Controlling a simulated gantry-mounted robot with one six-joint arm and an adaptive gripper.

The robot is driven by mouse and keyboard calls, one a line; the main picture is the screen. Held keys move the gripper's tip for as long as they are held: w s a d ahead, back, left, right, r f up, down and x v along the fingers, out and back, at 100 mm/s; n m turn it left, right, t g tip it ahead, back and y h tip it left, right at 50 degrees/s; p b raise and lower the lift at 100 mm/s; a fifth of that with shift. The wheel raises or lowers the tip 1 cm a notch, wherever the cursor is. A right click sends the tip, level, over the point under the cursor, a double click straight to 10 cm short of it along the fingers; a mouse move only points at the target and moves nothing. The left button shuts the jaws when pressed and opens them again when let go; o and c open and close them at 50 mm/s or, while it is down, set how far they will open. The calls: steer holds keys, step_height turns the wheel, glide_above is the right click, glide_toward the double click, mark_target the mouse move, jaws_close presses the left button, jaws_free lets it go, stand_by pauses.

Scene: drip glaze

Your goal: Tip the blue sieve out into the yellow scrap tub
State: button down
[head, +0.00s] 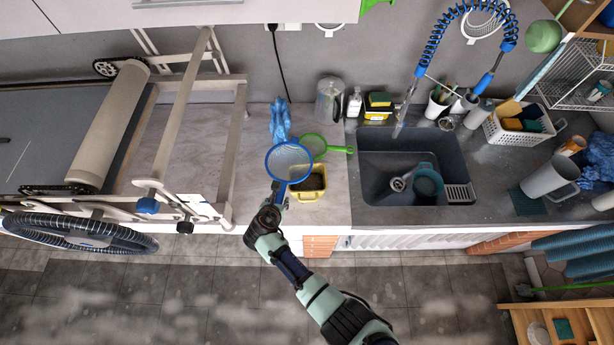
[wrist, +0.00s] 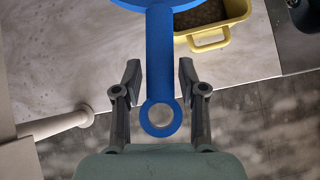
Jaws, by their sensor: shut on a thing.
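The blue sieve (head: 268,160) is held up above the counter with its round mesh away from my gripper; I cannot tell whether anything lies in the mesh. My gripper (head: 279,193) is shut on its handle; in the wrist view the fingers (wrist: 160,82) stand either side of the blue handle (wrist: 160,50), near its ring end. The yellow scrap tub (head: 311,195) stands on the counter's front part, just right of the sieve, with dark brown matter inside. In the wrist view the tub (wrist: 212,38) is right of the handle, and most of the sieve's bowl is cut off.
A green sieve (head: 339,150) lies just behind the tub. A blue cloth or glove (head: 280,120) and a clear jug (head: 328,100) are farther back. A metal frame (head: 180,110) stands at left, the sink (head: 385,165) at right. Counter left of the sieve is bare.

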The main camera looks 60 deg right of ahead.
steer(key=shift+w+r+g+p, duration=0.1)
steer(key=shift+r+g+p, duration=0.2)
steer(key=shift+r, duration=0.25)
stand_by(0.5)
